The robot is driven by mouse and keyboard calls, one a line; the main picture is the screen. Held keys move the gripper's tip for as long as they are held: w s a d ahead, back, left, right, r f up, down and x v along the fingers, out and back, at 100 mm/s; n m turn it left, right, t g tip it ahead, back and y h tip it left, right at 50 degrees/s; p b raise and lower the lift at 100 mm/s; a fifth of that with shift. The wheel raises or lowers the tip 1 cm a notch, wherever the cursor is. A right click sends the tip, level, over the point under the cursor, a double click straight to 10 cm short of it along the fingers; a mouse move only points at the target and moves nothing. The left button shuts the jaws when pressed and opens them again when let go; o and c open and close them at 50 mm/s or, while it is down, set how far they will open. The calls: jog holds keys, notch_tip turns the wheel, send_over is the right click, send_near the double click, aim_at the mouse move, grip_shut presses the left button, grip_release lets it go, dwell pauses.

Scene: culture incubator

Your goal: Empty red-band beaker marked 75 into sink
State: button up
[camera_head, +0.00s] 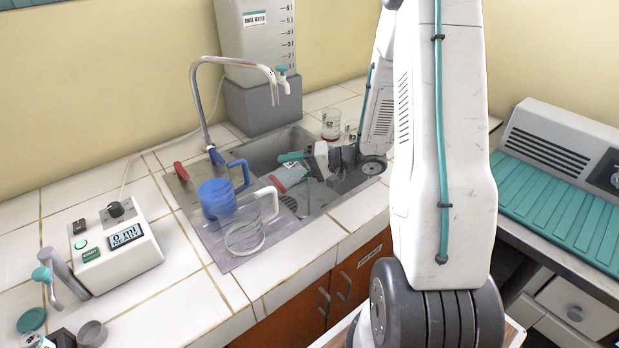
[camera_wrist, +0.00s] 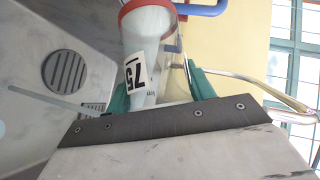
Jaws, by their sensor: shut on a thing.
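My gripper (camera_head: 298,165) is low over the sink (camera_head: 262,152), its teal fingers shut around the sides of a clear beaker. The sink drain (camera_wrist: 66,72) is in the wrist view, left of the beaker.
A blue jug (camera_head: 216,198) and a clear jug (camera_head: 246,234) stand on the sink's drainboard. A curved tap (camera_head: 196,95) rises behind. Small beakers (camera_head: 331,125) stand by the far right sink edge.

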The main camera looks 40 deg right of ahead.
jog(key=shift+r, duration=0.15)
dwell(0.3)
jog(key=shift+d+r+m+t+y, duration=0.2)
jog(key=shift+d+m+t+y, duration=0.2)
jog(key=shift+d+m+y, duration=0.3)
dwell(0.6)
jog(key=shift+d+r+m+t+y, duration=0.35)
jog(key=shift+m+t+y, duration=0.05)
jog(key=shift+m+y, duration=0.2)
dwell(1.0)
